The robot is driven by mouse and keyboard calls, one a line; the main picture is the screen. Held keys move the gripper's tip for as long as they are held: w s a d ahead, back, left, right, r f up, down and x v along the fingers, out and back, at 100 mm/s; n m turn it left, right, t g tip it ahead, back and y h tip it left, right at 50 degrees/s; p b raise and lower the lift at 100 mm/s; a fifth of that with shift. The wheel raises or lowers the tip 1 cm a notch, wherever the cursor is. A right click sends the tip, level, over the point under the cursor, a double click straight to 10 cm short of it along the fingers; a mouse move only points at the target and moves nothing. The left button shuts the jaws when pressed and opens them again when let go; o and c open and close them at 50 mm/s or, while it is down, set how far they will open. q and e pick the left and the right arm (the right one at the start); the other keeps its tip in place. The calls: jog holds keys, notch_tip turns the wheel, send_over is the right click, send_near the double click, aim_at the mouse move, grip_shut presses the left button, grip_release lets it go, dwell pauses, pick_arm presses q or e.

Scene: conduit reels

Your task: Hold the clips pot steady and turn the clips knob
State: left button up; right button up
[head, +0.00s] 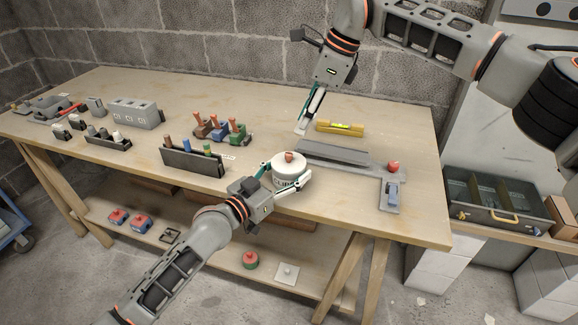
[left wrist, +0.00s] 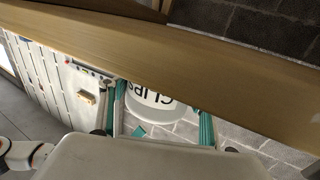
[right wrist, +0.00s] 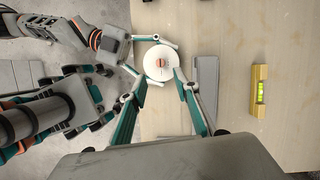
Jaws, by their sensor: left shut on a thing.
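The clips pot (head: 289,178) is a round white tub with dark lettering on its side. It stands upright near the front edge of the workbench. The clips knob (head: 289,157) is a small orange-brown piece on top; it also shows in the right wrist view (right wrist: 160,63). My left gripper (head: 287,184) is shut on the pot, one finger on each side. In the left wrist view the pot (left wrist: 150,98) shows the letters CLIPS between the fingers. My right gripper (head: 301,127) is open and empty, above the bench beyond the pot. The right wrist view looks down on the pot.
A grey plate with a long bar (head: 335,151) and a red knob (head: 393,167) lies right of the pot. A yellow level (head: 340,127) lies behind. A dark rack (head: 193,161) and coloured clamps (head: 220,130) stand to the left.

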jog(key=w+a+r+m+t+y, duration=0.25)
jog(key=a+r+y, duration=0.35)
jog(key=a+r, duration=0.3)
jog(key=w+a+r+m+t+y, duration=0.1)
jog(key=w+a+r+y, duration=0.35)
jog(key=r, duration=0.65)
jog(key=w+d+r+m+t+y, duration=0.2)
jog(key=w+r+m+t, duration=0.55)
jog(key=r, duration=0.45)
jog(key=w+d+r+m+t+h, duration=0.1)
jog(key=w+d+m+t+h, duration=0.5)
jog(key=m, duration=0.4)
jog(key=w+d+f+m+h, duration=0.4)
jog(key=d+f+m+h, duration=0.15)
jog(key=d+m, duration=0.25)
jog(key=m+g, duration=0.4)
jog(key=g, duration=1.4)
send_near(289, 153)
jog(key=shift+h, duration=0.4)
jog(key=x, duration=0.8)
jog(key=shift+a+f, duration=0.15)
jog(key=shift+a, duration=0.3)
